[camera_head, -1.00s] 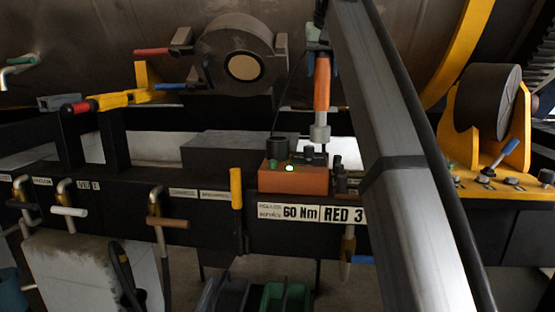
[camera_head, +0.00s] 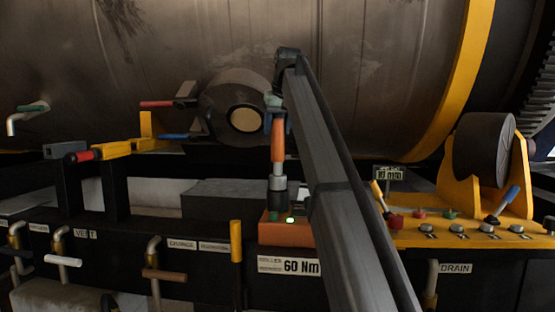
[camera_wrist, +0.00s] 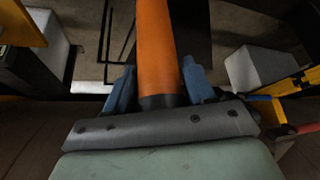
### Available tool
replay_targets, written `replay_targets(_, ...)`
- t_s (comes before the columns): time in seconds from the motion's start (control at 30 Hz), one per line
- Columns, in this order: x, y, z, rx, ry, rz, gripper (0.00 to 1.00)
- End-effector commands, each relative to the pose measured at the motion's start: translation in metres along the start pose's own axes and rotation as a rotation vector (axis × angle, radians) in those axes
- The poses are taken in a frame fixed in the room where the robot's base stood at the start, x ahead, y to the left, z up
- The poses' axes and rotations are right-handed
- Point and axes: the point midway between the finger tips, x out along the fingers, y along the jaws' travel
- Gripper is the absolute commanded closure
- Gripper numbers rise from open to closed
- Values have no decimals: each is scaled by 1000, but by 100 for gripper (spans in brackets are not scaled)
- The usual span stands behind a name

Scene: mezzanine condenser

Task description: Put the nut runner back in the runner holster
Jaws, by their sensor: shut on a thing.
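The nut runner (camera_head: 278,142) has an orange handle and a grey metal lower end, and it hangs upright. My gripper (camera_head: 275,118) is shut on its upper part. In the wrist view the orange handle (camera_wrist: 157,45) stands between the blue fingers of my gripper (camera_wrist: 158,88). The runner holster seems to be the black cup (camera_head: 278,201) on the orange box (camera_head: 285,234). The runner's lower end is in line with the cup's top. I cannot tell whether it is inside the cup or just above it.
A green lamp (camera_head: 290,219) glows on the orange box beside the cup. A "60 Nm" label (camera_head: 290,266) is below. A yellow panel (camera_head: 460,236) with knobs and levers lies to the right. Valve handles line the dark rail at left. My arm hides the box's right side.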

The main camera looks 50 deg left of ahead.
Motion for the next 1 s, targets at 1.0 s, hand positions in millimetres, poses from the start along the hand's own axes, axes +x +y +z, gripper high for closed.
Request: replay_targets(1.0,58,0,33,1,3,1,100)
